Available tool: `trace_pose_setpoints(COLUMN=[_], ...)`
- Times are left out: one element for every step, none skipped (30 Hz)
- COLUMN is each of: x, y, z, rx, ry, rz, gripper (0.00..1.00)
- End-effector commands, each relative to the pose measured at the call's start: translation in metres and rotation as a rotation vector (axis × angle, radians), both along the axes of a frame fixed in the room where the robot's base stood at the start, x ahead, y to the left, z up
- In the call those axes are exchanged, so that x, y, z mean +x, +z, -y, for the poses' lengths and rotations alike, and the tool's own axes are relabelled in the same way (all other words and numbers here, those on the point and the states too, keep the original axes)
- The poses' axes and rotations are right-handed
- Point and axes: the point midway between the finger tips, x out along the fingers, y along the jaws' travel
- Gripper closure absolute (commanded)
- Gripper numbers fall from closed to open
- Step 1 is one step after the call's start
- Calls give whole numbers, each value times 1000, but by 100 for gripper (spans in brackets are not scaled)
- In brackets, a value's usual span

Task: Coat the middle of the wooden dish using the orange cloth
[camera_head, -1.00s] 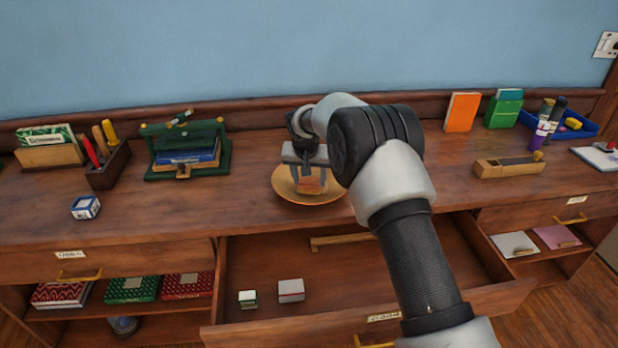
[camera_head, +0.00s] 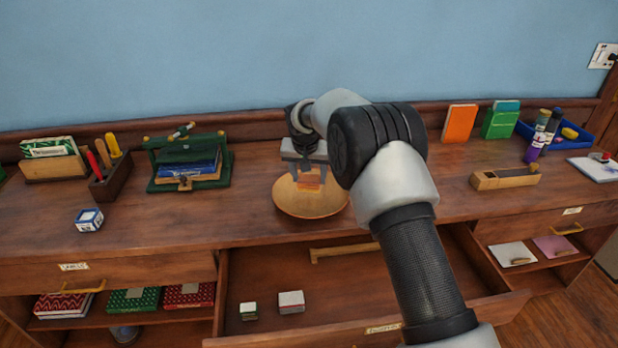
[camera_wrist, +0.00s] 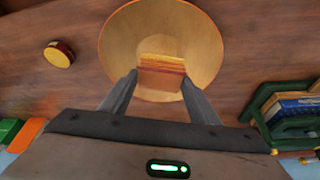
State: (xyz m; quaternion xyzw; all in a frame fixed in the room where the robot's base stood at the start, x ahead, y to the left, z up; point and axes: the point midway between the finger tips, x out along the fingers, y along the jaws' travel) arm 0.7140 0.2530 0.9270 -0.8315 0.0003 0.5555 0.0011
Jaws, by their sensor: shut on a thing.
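The round wooden dish (camera_head: 311,207) stands on the desk top below my gripper. In the wrist view the dish (camera_wrist: 120,45) fills the upper middle, and its inside looks bare. My gripper (camera_head: 307,180) is shut on the folded orange cloth (camera_head: 309,182) and points down over the dish. In the wrist view the cloth (camera_wrist: 163,66) sits between the fingertips of the gripper (camera_wrist: 160,84), with orange and dark red layers. It is over the dish's middle; whether it touches the dish I cannot tell.
A green press with blue books (camera_head: 187,165) and a tool block (camera_head: 110,176) stand to the left. An open drawer (camera_head: 350,285) juts out below the dish.

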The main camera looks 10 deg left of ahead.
Motion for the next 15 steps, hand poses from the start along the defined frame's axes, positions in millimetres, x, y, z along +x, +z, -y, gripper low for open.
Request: trace_pose_setpoints(x=[0,0,0,0,0,0,0,0,0,0,0,0,0,0,0], y=[-1,-1,0,0,1,3,4,7,10,13,16,20,23,26,28], z=[0,0,0,0,0,0,0,0,0,0,0,0,0,0,0], rx=[0,0,0,0,0,0,0,0,0,0,0,1,1,1,1], ry=[0,0,0,0,0,0,0,0,0,0,0,0,0,0,0], rz=[0,0,0,0,1,1,1,1,1,1,1,1,1,1,1], gripper=[70,70,70,70,70,70,70,70,70,70,70,70,70,70,70])
